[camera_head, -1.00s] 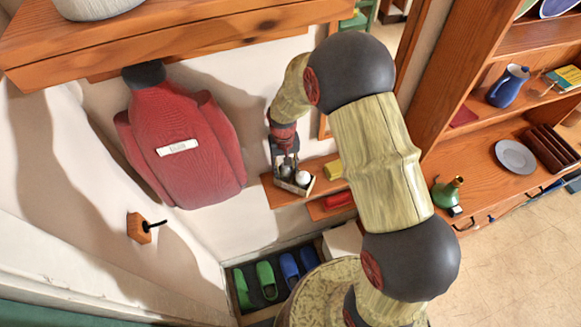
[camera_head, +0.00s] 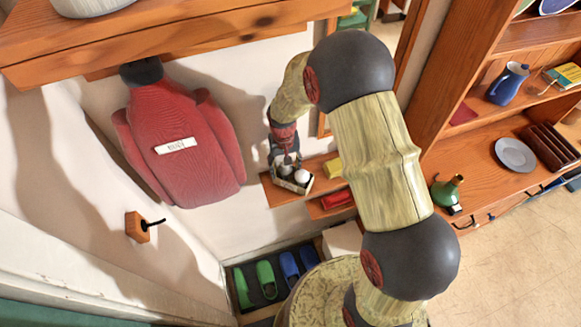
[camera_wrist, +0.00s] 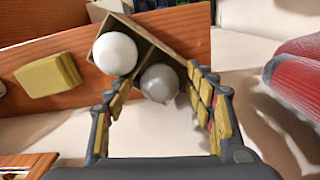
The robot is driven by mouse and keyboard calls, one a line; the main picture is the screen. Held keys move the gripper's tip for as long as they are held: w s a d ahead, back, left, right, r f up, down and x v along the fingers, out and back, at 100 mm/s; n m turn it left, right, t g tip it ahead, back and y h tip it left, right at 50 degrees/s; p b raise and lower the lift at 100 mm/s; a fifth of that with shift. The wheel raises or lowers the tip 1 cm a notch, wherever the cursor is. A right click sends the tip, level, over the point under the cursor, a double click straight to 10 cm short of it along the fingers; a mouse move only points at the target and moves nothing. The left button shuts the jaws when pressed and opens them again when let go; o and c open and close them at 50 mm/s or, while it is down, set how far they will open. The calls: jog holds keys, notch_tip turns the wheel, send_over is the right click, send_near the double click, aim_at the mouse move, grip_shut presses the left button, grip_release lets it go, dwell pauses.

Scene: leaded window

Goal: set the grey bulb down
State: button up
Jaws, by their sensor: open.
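The grey bulb (camera_wrist: 159,82) sits at the near corner of a small open box (camera_wrist: 156,44), beside a round white bulb (camera_wrist: 115,53). In the head view the box (camera_head: 292,187) stands on a wooden shelf, with the white bulb (camera_head: 302,176) showing and the grey bulb (camera_head: 285,170) small beneath my gripper. My gripper (camera_wrist: 158,88) is open, its yellow-padded fingers apart on either side of the grey bulb. Whether a finger touches it I cannot tell. The bulb's lower part is hidden.
A yellow block (camera_wrist: 48,75) lies on the shelf (camera_head: 272,193) beside the box. A red item (camera_head: 337,199) lies on a lower ledge. A red jacket (camera_head: 185,145) hangs to the left. Green and blue shoes (camera_head: 265,278) stand below.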

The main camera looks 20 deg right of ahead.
jog(key=s+r+t+b, duration=0.1)
jog(key=s+r, duration=0.3)
jog(key=r, duration=0.9)
jog(key=s+r+t, duration=0.1)
jog(key=s+r, duration=0.4)
jog(key=r, duration=0.9)
jog(key=s+r+n+t, duration=0.2)
jog(key=s+r, duration=0.4)
jog(key=s, duration=0.8)
jog(key=shift+s+d+r+t, duration=0.15)
jog(key=shift+d+r+t, duration=0.1)
jog(key=shift+t, duration=0.65)
jog(key=shift+a+f, duration=0.15)
notch_tip(320, 180, down, 20)
jog(key=b, duration=2)
jog(key=shift+f+m+b, duration=0.2)
jog(key=shift+m+b, duration=0.1)
jog(key=shift+b, duration=0.05)
